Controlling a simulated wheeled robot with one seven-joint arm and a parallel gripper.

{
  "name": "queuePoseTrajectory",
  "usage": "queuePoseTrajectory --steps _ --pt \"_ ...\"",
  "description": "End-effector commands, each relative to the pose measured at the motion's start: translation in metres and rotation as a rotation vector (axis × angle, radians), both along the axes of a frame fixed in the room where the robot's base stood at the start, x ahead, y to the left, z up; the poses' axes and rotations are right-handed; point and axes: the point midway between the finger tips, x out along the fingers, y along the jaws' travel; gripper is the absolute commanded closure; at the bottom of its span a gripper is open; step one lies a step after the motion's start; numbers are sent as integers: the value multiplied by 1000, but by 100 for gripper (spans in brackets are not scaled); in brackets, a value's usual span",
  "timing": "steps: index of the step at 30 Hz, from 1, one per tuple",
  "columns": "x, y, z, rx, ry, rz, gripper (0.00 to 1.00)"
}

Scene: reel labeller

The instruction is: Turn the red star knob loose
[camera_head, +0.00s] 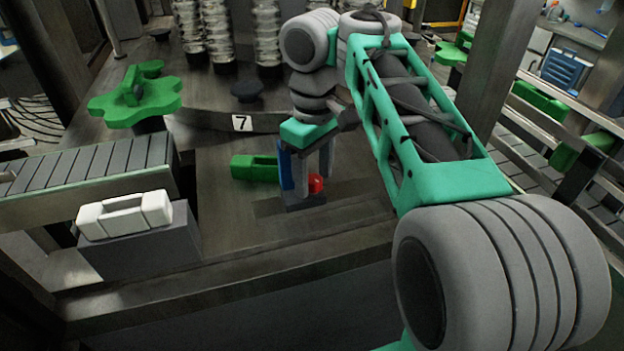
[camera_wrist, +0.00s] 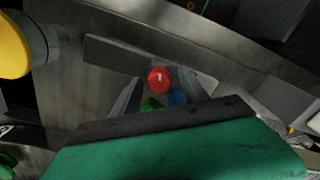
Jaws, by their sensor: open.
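The red star knob (camera_head: 316,184) sits low on a dark base, partly hidden by my fingers in the head view. In the wrist view the red knob (camera_wrist: 159,79) shows whole, between and just beyond the two fingers. My gripper (camera_head: 311,172) points down over it with its jaws open. In the wrist view my gripper (camera_wrist: 160,84) has one finger on each side of the knob, with gaps visible. I cannot tell whether a finger touches it.
A blue part (camera_head: 285,172) stands close beside my gripper, and a green block (camera_head: 253,168) lies left of it. A large green star knob (camera_head: 134,94), a roller conveyor (camera_head: 90,167) and a white handled piece (camera_head: 124,215) are further left. The deck in front is clear.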

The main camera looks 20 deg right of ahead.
Motion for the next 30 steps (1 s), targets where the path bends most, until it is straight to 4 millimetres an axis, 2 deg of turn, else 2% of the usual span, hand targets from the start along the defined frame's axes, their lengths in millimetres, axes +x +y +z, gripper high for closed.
queuePoseTrajectory --steps 3,22,30 --pt "0 0 1 0 0 0 49" --pt "0 0 1 0 0 0 100" --pt "0 1 1 0 0 5 100"
